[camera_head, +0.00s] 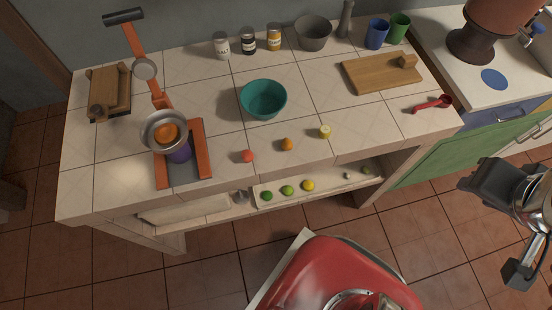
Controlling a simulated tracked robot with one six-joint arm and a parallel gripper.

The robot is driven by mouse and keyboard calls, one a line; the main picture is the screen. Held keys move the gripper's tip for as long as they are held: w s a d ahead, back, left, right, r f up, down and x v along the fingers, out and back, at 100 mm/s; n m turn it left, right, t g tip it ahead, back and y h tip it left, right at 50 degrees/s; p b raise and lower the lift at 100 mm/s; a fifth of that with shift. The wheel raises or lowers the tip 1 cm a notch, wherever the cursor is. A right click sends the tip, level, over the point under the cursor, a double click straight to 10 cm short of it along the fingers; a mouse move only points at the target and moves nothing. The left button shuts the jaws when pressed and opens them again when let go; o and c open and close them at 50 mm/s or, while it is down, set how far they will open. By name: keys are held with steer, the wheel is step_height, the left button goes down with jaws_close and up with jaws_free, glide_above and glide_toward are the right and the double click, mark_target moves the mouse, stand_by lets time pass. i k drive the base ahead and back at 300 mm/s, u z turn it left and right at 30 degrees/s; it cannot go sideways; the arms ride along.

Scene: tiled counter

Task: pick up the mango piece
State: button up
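Three small pieces lie in a loose row on the front part of the tiled counter (215,175): a red-orange one (248,156), an orange one (287,144) and a yellow one (325,131). A larger orange piece (166,133) sits in a metal strainer bowl (152,141) at the left. I cannot tell for certain which is the mango piece; the orange one on the tiles looks a likely match. My gripper (510,225) is at the right edge, over the floor and well apart from all the pieces. Its finger opening is not clear from this angle.
A teal bowl (264,98) stands behind the small pieces. An orange stand (163,174) is at the left. Jars, a grey bowl (313,32), cups and a cutting board (382,75) are at the back. A red-handled tool (430,104) lies right. Limes (287,190) lie on a lower shelf.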

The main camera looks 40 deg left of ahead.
mark_target(286, 145)
steer(key=u, duration=0.05)
steer(key=k, duration=1.6)
steer(key=u, duration=1.55)
steer(key=i, duration=1)
steer(key=u, duration=0.05)
